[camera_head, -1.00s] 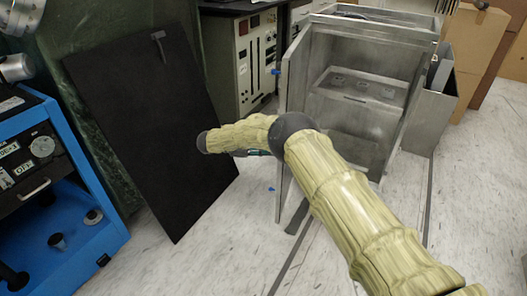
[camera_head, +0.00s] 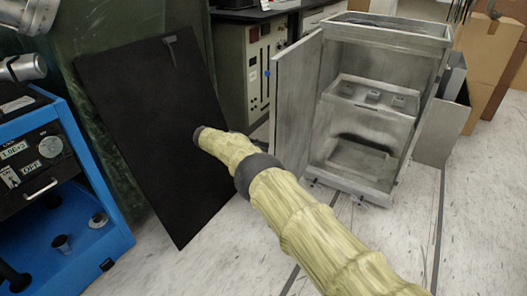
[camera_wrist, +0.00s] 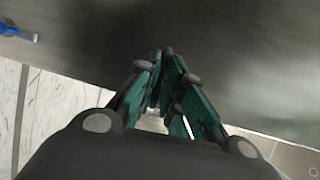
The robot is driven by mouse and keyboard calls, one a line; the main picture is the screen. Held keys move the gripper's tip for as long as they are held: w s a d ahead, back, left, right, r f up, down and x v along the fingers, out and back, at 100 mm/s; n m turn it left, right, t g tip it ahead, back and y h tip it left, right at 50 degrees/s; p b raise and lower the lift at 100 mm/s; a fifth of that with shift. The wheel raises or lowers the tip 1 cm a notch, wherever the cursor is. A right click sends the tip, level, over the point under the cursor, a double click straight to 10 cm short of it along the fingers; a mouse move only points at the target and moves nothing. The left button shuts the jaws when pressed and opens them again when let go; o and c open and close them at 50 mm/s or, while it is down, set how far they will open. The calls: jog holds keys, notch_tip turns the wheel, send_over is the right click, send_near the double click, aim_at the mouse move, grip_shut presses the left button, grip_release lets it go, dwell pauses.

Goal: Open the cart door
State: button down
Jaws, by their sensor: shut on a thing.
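The grey metal cart (camera_head: 390,38) stands upright at right centre in the head view, its front open and its inside shelves showing. Its door (camera_head: 297,95) stands swung out on the cart's left side. A small blue piece (camera_head: 267,73) is on the door's outer edge; a blue piece (camera_wrist: 18,33) also shows at upper left in the wrist view. My gripper (camera_wrist: 165,58) has teal fingers drawn close together against the dark grey door panel (camera_wrist: 245,70), shut on the door. What lies between the tips is hard to see. My arm hides the gripper in the head view.
A black panel (camera_head: 150,140) leans at left, beside a blue cabinet (camera_head: 110,245). An instrument rack (camera_head: 240,85) stands behind the door. Cardboard boxes (camera_head: 490,60) are at far right. The pale floor (camera_head: 420,200) in front of the cart is largely clear.

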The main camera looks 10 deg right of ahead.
jog(key=shift+s+a+f, duration=0.25)
jog(key=shift+a+f, duration=0.05)
jog(key=shift+a, duration=0.05)
jog(key=c, duration=1.5)
grip_release()
jog(key=shift+c, duration=0.2)
jog(key=shift+w+d+r, duration=0.1)
jog(key=shift+d+r, duration=0.1)
jog(key=shift+r, duration=0.05)
jog(key=shift+r, duration=0.1)
